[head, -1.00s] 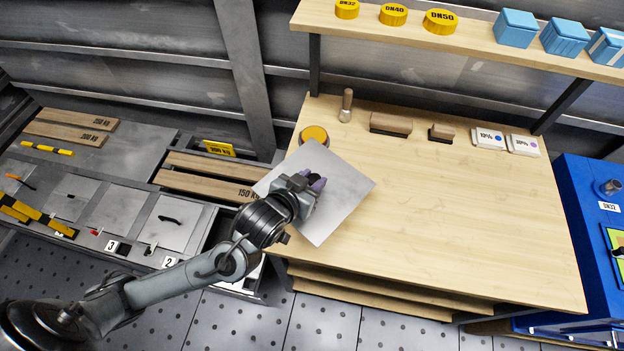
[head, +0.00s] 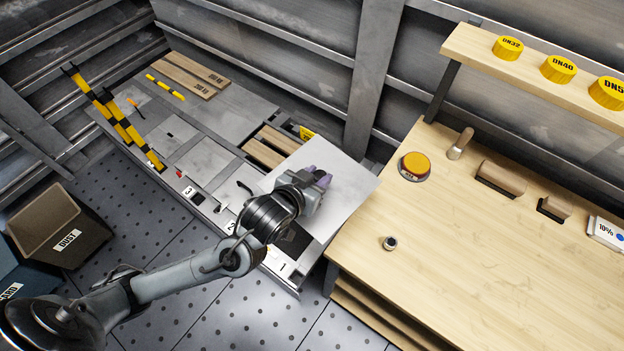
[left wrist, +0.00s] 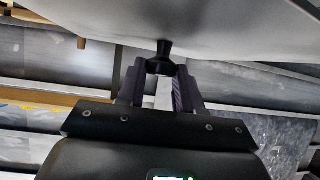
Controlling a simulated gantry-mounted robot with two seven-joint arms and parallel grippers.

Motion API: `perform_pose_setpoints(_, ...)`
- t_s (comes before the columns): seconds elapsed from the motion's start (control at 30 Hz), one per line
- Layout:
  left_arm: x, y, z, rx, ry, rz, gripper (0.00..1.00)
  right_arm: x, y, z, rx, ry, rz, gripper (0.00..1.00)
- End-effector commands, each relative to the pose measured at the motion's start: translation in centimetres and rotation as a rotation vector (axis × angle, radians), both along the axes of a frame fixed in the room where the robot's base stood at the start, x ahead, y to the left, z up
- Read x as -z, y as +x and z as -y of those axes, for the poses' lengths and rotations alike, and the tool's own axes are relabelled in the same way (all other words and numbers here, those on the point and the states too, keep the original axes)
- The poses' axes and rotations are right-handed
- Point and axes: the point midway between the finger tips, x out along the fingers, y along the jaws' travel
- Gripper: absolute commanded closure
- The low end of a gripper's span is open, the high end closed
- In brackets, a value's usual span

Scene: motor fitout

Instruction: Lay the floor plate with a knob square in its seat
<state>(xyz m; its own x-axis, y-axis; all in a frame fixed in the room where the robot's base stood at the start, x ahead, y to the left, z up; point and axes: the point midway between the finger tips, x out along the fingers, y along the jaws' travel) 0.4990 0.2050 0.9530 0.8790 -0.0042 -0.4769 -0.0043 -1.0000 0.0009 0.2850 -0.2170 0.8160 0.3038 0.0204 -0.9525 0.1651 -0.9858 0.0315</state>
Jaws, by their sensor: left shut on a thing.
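The floor plate (head: 340,195) is a square light-grey metal sheet. My left gripper (head: 318,180) is shut on its knob and holds the plate in the air, between the bench and the floor platform at the left. In the left wrist view the dark knob (left wrist: 164,52) sits between the fingertips (left wrist: 160,68), with the plate's face (left wrist: 200,25) beyond it. The platform has numbered places; a dark opening (head: 296,240) shows by number 1 (head: 284,268), partly hidden by my arm and the plate. My right gripper is not in view.
The wooden bench (head: 450,260) stands at the right, with a small metal fitting (head: 389,243) and a yellow-topped round button (head: 414,166) on it. Wooden planks (head: 265,147) lie behind the plate. Yellow-black bars (head: 130,130) lie at the platform's left. A dust bin (head: 50,215) stands at the left.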

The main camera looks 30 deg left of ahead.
Motion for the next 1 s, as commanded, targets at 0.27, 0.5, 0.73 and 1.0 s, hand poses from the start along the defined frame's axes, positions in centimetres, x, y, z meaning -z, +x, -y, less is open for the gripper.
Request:
perform_pose_setpoints(0.27,2.5,2.7,-1.3,-0.008,0.002,-0.003,1.00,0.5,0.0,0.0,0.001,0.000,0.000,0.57)
perform_pose_setpoints(0.5,9.8,5.0,-3.8,-0.023,0.001,-0.006,1.00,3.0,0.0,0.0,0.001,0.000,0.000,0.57)
perform_pose_setpoints(0.73,19.1,5.7,-7.0,-0.043,0.000,-0.006,1.00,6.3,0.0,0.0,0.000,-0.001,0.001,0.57)
perform_pose_setpoints(1.0,29.1,4.6,-10.4,-0.079,0.000,-0.004,1.00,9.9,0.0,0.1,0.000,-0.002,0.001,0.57)
